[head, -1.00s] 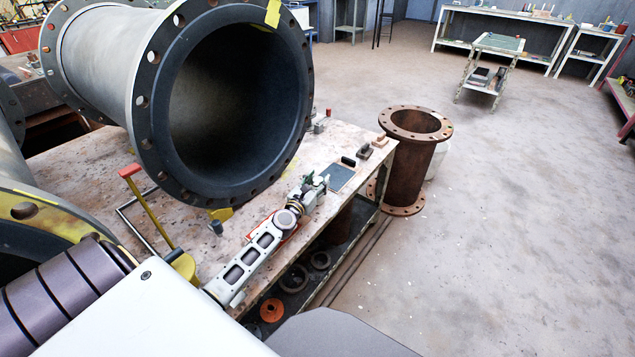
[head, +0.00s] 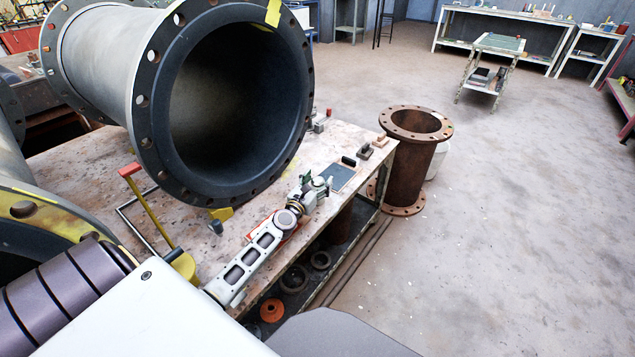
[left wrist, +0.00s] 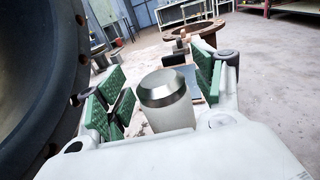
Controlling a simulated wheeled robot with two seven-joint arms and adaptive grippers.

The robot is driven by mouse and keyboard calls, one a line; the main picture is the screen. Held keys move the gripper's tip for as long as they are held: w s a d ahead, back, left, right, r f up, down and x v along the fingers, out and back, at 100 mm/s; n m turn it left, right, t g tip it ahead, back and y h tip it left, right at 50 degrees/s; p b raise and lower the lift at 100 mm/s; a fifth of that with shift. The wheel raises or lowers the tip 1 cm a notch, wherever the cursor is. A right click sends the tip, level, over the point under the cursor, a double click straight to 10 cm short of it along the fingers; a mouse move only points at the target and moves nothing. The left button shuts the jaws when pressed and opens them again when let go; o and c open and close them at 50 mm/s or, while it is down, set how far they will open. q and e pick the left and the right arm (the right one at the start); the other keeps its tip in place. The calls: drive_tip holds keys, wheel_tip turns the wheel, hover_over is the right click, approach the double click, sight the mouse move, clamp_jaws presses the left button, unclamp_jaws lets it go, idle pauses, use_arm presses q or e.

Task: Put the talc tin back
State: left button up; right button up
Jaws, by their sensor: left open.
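The talc tin (left wrist: 170,113) is a pale cylinder with a shiny metal top. In the left wrist view it stands between the green finger pads of my left gripper (left wrist: 160,95), with gaps showing at its sides. In the head view my left gripper (head: 318,187) is low over the front edge of the workbench (head: 95,160), beside the dark mat (head: 342,176). The gripper is open around the tin. The tin's lower part is hidden by the gripper body. My right gripper is not in view.
A large flanged pipe (head: 95,50) lies over the bench, close to the left of my gripper. Small blocks (head: 364,151) lie past the mat. A rusty flanged pipe (head: 408,170) stands off the bench end. The floor at right is clear.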

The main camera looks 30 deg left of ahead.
sight(315, 185)
use_arm(q)
drive_tip(key=shift+r, duration=0.1)
drive_tip(key=shift+s, duration=0.85)
drive_tip(key=shift+s+d, duration=0.2)
drive_tip(key=shift+s, duration=1.2)
drive_tip(key=shift+s+d+b, duration=0.1)
drive_tip(key=shift+s+b, duration=0.2)
drive_tip(key=shift+s, duration=2.15)
drive_tip(key=shift+s+d+b, duration=0.1)
drive_tip(key=shift+s+b, duration=0.2)
drive_tip(key=shift+b, duration=0.05)
drive_tip(key=shift+s, duration=1)
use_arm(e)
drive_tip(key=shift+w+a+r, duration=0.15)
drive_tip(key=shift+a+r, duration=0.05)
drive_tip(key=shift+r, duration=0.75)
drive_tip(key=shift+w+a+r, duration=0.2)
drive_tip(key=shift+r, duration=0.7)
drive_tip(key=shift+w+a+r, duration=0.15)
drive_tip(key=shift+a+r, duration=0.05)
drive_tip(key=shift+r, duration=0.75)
